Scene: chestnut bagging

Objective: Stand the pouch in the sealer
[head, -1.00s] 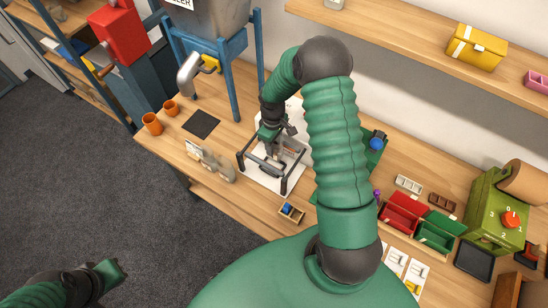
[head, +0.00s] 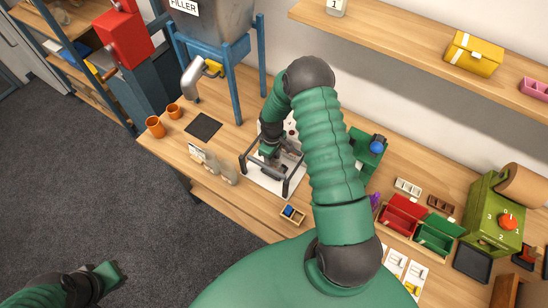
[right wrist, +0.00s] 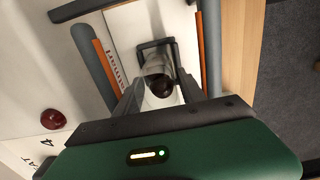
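The sealer (head: 287,187), a dark bar frame on a white board, stands on the bench in the head view. In the right wrist view its dark handle (right wrist: 143,50) is beyond my fingers. My right gripper (head: 270,153) is down inside the frame area. In the right wrist view my right gripper (right wrist: 158,82) has a finger on each side of a clear pouch (right wrist: 154,66) and seems shut on it. A dark chestnut (right wrist: 162,86) shows in the pouch. The pouch's base is hidden. My left gripper (head: 108,275) hangs over the floor, fingers unclear.
Pale pouches (head: 227,172) stand at the bench's front edge, left of the sealer. A small box (head: 293,215) lies in front. The filler (head: 215,35) stands behind left. Red (head: 404,216) and green bins (head: 438,234) are to the right.

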